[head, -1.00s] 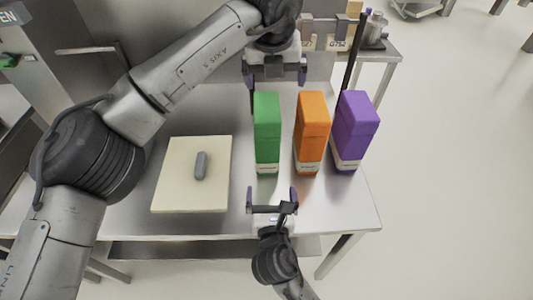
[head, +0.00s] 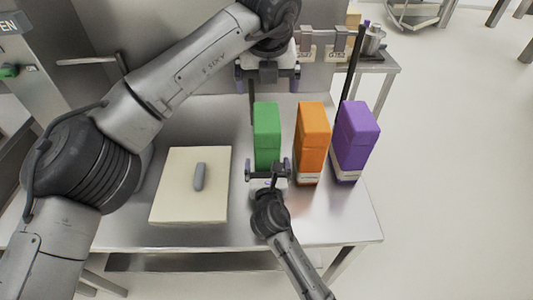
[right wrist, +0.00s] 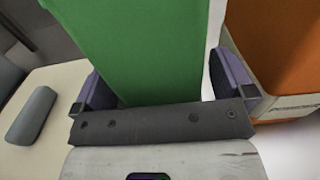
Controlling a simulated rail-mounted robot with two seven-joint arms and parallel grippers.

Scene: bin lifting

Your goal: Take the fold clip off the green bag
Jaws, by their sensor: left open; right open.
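The green bag (head: 267,128) stands upright on the steel table, left of the orange bag; it fills the upper part of the right wrist view (right wrist: 150,45). My right gripper (head: 268,170) is open at the bag's lower front. Its fingers (right wrist: 165,92) show at either side of the bag in the wrist view; whether they touch it I cannot tell. My left gripper (head: 267,84) is open and empty, above and behind the bag's top. I cannot make out a fold clip on the green bag. A grey rounded bar (head: 200,177) lies on the cream board (head: 185,207).
The orange bag (head: 312,135) stands close to the right of the green one, with the purple bag (head: 354,135) beyond it. A thin black post (head: 350,75) rises behind the purple bag. The table (head: 330,225) is clear at the front right.

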